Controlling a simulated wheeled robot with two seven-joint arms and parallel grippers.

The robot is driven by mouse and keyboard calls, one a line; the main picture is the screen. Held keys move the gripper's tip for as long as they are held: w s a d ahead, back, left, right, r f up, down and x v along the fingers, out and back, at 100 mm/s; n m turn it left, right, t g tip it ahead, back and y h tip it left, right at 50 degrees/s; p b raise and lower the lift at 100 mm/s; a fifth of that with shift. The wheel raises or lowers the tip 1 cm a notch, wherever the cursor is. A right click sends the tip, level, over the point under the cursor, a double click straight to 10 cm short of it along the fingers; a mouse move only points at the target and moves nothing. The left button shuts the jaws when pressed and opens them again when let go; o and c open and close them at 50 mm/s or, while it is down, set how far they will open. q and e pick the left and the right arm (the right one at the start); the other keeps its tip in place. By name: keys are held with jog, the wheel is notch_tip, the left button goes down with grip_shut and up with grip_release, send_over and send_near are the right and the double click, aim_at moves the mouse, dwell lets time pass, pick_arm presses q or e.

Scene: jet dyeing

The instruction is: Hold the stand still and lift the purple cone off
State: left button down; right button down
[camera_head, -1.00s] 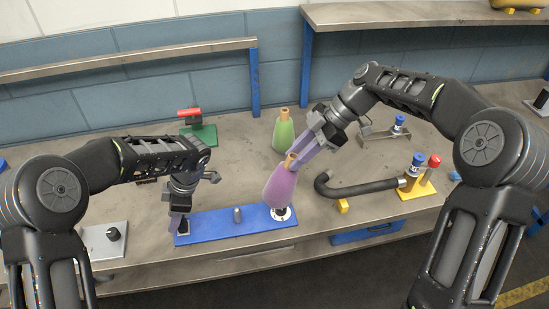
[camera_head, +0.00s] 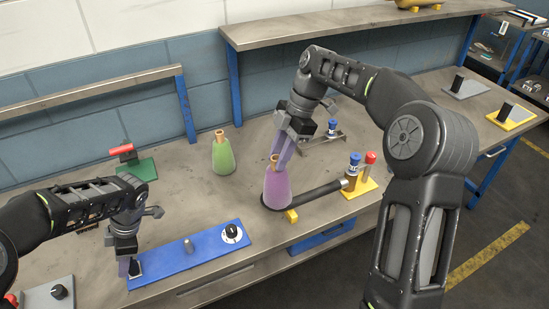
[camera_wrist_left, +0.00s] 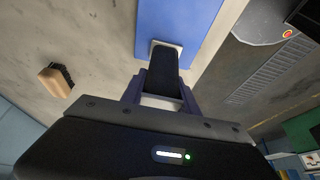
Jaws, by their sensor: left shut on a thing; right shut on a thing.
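The purple cone (camera_head: 277,188) is upright in the head view, clear of the stand and to its right. My right gripper (camera_head: 277,157) is shut on the cone's narrow top from above. The stand (camera_head: 208,247) is a long blue base with a grey pin in its middle and a bare black holder on a white disc (camera_head: 233,234) at its right end. My left gripper (camera_head: 132,273) is shut on the black block at the stand's left end. In the left wrist view, this black block (camera_wrist_left: 164,72) sits between the fingers on the blue stand (camera_wrist_left: 178,22).
A green cone (camera_head: 223,157) stands behind, left of the purple one. A yellow piece (camera_head: 291,215) lies just in front. A green base with red handle (camera_head: 136,165) is at left.

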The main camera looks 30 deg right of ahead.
dwell(0.4)
pick_arm(q)
jog(key=c, duration=0.8)
grip_release()
jog(key=shift+c, duration=0.2)
jog(key=shift+r, duration=0.1)
jog(key=v, duration=1.1)
jog(key=shift+d+r, duration=0.25)
jog(key=shift+r, duration=0.1)
